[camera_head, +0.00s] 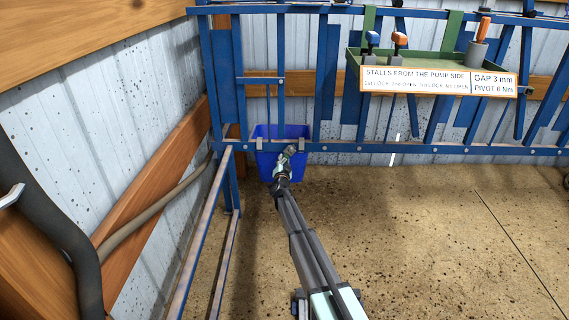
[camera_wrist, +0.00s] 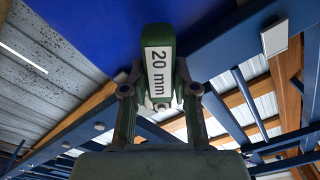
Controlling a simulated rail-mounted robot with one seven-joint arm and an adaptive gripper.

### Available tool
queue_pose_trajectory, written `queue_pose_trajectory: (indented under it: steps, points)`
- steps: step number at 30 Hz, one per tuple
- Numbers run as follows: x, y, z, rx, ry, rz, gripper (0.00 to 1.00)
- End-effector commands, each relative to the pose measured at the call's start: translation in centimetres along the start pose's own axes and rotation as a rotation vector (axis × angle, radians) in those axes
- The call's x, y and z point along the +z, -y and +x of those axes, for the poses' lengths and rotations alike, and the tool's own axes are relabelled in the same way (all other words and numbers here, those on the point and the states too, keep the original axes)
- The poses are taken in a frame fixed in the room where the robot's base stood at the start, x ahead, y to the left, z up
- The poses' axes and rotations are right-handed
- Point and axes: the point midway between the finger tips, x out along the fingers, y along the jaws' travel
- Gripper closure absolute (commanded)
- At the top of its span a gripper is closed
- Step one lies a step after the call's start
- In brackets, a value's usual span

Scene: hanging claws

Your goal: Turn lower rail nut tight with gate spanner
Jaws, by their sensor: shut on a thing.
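My gripper (camera_wrist: 160,95) is shut on a dark green tool with a white "20 mm" label, which I take to be the gate spanner (camera_wrist: 181,72). The label faces the wrist camera; the tool's working end is hidden. In the head view my gripper (camera_head: 284,170) is small, in front of the blue bin and just under the lower rail (camera_head: 400,149). Several small round fasteners dot this rail; I cannot tell which is the nut, or whether the spanner touches one. The rail's blue steel also crosses the wrist view (camera_wrist: 235,38).
A blue bin (camera_head: 266,158) hangs at the lower rail behind my gripper. A green tray (camera_head: 428,68) with orange- and blue-topped tools and a sign (camera_head: 440,81) is at the right. A blue side rail (camera_head: 200,230) runs left of my arm. The floor to the right is clear.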

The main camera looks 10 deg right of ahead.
Motion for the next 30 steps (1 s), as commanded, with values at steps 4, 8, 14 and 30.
queue_pose_trajectory:
  steps: [4,8,14,30]
  points:
    - [0.0,0.5,0.0,0.003,-0.001,0.076,1.00]
    - [-0.1,0.7,0.0,0.004,-0.001,0.098,1.00]
    - [-0.1,0.6,0.0,0.004,-0.001,0.096,1.00]
    - [-0.3,1.8,0.0,0.014,-0.003,0.306,1.00]
